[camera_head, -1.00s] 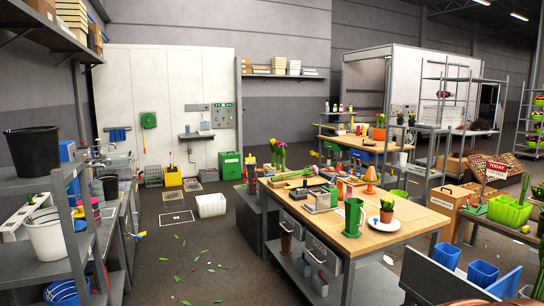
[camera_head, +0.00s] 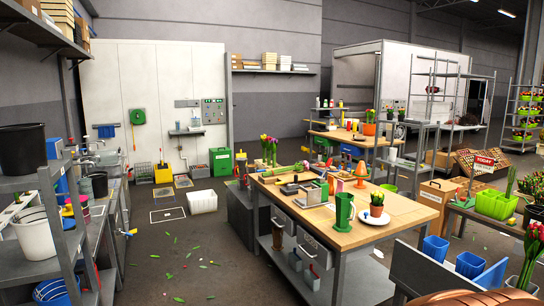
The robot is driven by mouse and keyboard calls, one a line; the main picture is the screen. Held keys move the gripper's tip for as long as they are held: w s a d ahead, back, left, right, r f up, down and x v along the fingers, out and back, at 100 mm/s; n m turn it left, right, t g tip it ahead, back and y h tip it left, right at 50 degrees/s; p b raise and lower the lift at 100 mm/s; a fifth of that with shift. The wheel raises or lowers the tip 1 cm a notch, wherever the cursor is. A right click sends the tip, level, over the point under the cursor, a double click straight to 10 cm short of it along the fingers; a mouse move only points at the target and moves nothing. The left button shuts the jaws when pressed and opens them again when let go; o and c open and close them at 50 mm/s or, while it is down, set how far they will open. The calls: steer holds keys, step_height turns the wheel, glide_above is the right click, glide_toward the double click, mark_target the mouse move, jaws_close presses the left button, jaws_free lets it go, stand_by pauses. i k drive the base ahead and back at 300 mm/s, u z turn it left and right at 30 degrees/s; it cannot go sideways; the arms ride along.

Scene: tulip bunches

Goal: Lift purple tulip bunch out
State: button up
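A small group of tulips (camera_head: 268,148) with purple-pink and yellowish heads stands upright at the far left end of the wooden worktable (camera_head: 400,217). It is small here, and I cannot tell the purple bunch apart from its neighbours or see clearly what holds it. Another bunch of dark pink-red tulips (camera_head: 533,234) with green stems is cut off at the lower right edge.
Blue buckets (camera_head: 470,264) stand at lower right. Open floor with scattered leaves lies left of the table.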

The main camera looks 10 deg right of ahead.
mark_target(272, 142)
steer(key=u, duration=0.15)
steer(key=i, duration=0.7)
steer(key=u, duration=0.45)
steer(key=i, duration=1.7)
steer(key=u, duration=0.3)
steer(key=i, duration=1.75)
steer(key=z, duration=0.4)
steer(key=i, duration=1.7)
steer(key=z, duration=0.9)
steer(key=i, duration=1.35)
steer(key=z, duration=0.35)
